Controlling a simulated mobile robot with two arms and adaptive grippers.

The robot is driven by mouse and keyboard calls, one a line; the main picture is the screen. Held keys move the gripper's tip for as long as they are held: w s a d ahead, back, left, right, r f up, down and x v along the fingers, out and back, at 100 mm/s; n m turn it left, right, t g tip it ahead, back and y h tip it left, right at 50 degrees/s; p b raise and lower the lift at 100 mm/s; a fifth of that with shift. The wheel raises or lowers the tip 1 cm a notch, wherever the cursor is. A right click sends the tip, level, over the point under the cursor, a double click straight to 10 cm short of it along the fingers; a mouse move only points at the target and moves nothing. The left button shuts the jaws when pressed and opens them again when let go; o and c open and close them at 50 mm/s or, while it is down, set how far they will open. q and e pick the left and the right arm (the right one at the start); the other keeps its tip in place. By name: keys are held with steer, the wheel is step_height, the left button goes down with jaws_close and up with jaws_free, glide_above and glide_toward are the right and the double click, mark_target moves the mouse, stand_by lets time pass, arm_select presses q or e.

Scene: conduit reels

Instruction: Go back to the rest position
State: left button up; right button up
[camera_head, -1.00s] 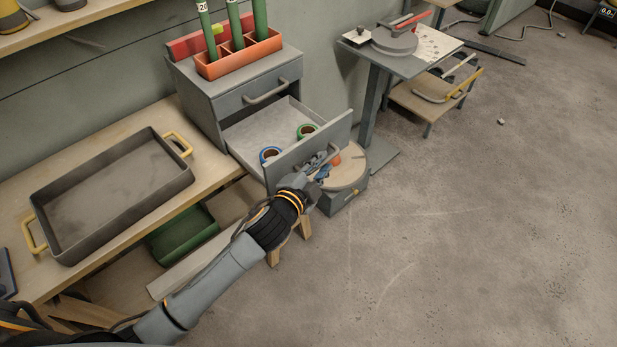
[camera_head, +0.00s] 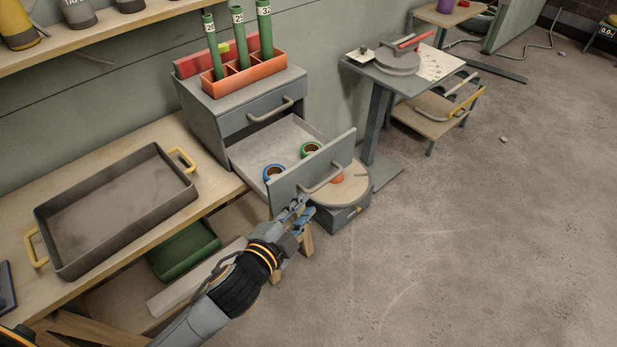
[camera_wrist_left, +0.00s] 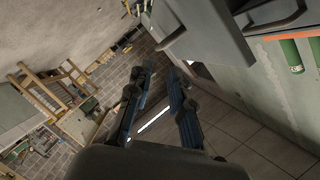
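My left gripper (camera_head: 297,213) is in front of and below the open drawer's front panel (camera_head: 312,172) in the head view, apart from its handle (camera_head: 322,178). In the left wrist view the two blue-grey fingers of the left gripper (camera_wrist_left: 160,92) stand apart with nothing between them. My right gripper shows in neither view.
A dark tray (camera_head: 62,262) with yellow handles sits on the wooden bench (camera_head: 208,184). A green bin (camera_head: 185,252) is below. A round-topped stool (camera_head: 343,190) stands beside the drawer. A pedestal table (camera_head: 405,82) is behind.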

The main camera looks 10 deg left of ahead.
arm_select(q)
steer(key=s+a+f+n+g+y, duration=0.1)
steer(key=s+a+f+n+g, duration=0.15)
steer(key=f, duration=0.85)
steer(key=s+a+f+n+g+y, duration=0.15)
steer(key=a+f, duration=0.25)
steer(key=f, duration=0.7)
steer(key=s+a+f+n+g+y, duration=0.1)
steer(key=s+a+f+n+g, duration=0.15)
steer(key=f, duration=0.85)
steer(key=s+a+f+n+g, duration=0.1)
steer(key=s+f+n+g, duration=0.1)
steer(key=s+f, duration=0.4)
steer(key=s+a+f+n+g+y, duration=0.1)
steer(key=s+f, duration=0.6)
steer(key=s, duration=0.8)
steer(key=s+a+f+n+g, duration=0.3)
steer(key=s+f, duration=0.4)
steer(key=s, duration=0.4)
steer(key=shift+s+g, duration=0.25)
steer(key=shift+g, duration=0.3)
